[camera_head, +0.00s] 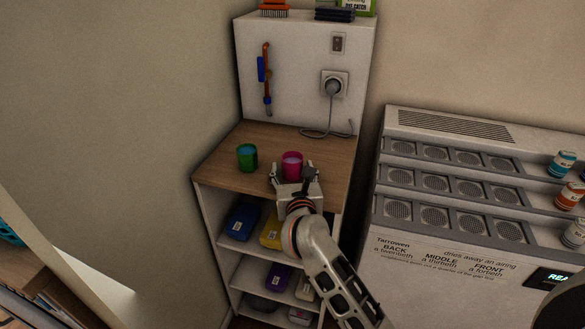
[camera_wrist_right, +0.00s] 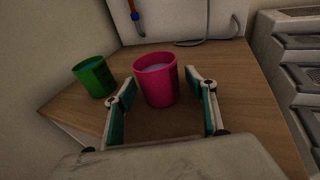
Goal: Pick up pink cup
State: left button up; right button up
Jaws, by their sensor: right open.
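The pink cup (camera_head: 292,164) stands upright on the wooden top of the shelf unit. It also shows in the right wrist view (camera_wrist_right: 157,84), with something pale inside it. My right gripper (camera_head: 292,176) is open, just in front of the cup. In the right wrist view the fingers (camera_wrist_right: 158,88) point at the cup from either side, and its near part sits at the opening between them. I cannot tell if either finger touches it. My left gripper is not in view.
A green cup (camera_head: 247,157) stands left of the pink cup on the wooden top (camera_head: 222,163). A white back panel (camera_head: 303,75) holds a socket with a plugged-in cable (camera_head: 334,87). A grey machine (camera_head: 452,190) stands to the right. Lower shelves hold several coloured cases.

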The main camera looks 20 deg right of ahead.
jog(key=shift+w, duration=0.5)
jog(key=shift+d, duration=0.1)
jog(key=c, duration=1.3)
jog(key=shift+r+p, duration=0.3)
jog(key=shift+r, duration=1.05)
jog(key=shift+r+p, duration=1.2)
jog(key=shift+r, duration=7.35)
